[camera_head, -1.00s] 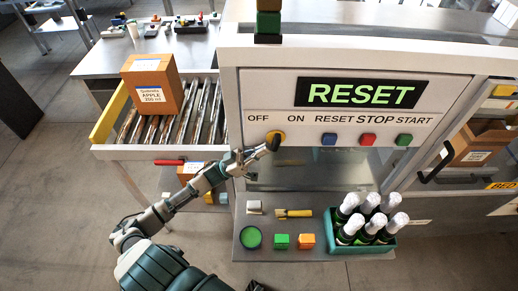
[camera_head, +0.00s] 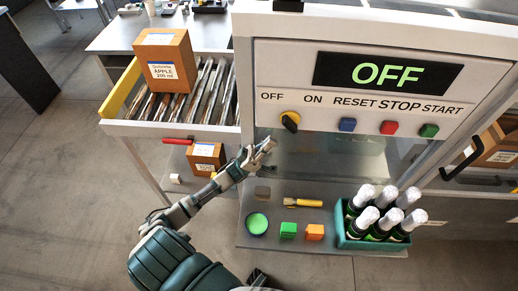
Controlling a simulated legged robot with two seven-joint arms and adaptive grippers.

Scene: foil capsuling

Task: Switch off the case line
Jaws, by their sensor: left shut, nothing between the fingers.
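The machine's display (camera_head: 380,74) reads OFF in green letters. Below the OFF and ON labels is the yellow rotary switch (camera_head: 290,121), with its dark handle tilted up and left toward OFF. My left gripper (camera_head: 268,146) is shut and empty, below and left of the switch and apart from it. To the right of the switch are the blue button (camera_head: 347,125) under RESET, the red button (camera_head: 389,128) under STOP and the green button (camera_head: 429,130) under START. My right gripper is not in view.
A teal crate (camera_head: 343,240) of foil-topped bottles stands on the lower shelf, right of a green dish (camera_head: 257,223), green block (camera_head: 288,230), orange block (camera_head: 314,232) and yellow-handled brush (camera_head: 303,203). A cardboard box (camera_head: 168,60) sits on the roller conveyor at left.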

